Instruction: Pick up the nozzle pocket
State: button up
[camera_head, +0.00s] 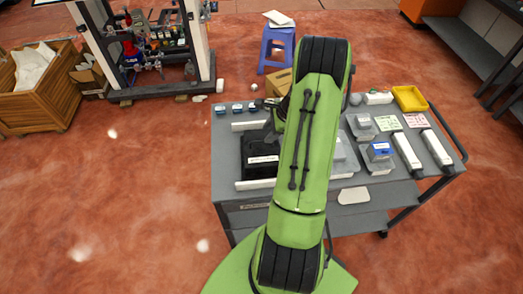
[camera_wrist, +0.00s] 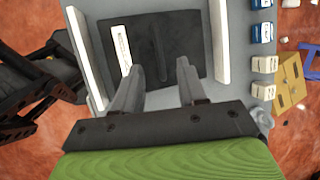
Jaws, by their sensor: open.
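No readable label picks out the nozzle pocket, so I cannot tell for sure which thing it is. A flat black block (camera_head: 257,146) with a white label strip lies on the left part of the grey cart top, between two white bars. In the wrist view the black block (camera_wrist: 185,32) is beneath my gripper (camera_wrist: 159,67). Its two grey fingers are apart, with nothing visible held between them. Their tips overlap the block's near edge in the picture; I cannot tell whether they touch it. In the head view my green arm hides most of the gripper.
White bars (camera_wrist: 86,58) and (camera_wrist: 220,42) flank the block. Several small blue-and-white pieces (camera_head: 237,108) line the cart's far left edge. A yellow tray (camera_head: 409,98), a blue-topped container (camera_head: 380,151) and long white pieces (camera_head: 407,152) stand right. A cardboard box (camera_head: 278,82) is beyond the cart.

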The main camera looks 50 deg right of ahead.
send_over(261, 149)
jog(key=d, duration=0.1)
jog(key=f, duration=0.5)
jog(key=shift+s+d+p, duration=0.15)
jog(key=shift+d+p, duration=0.05)
jog(key=shift+p, duration=0.1)
grip_shut()
jog(key=shift+r, duration=0.1)
dwell(0.6)
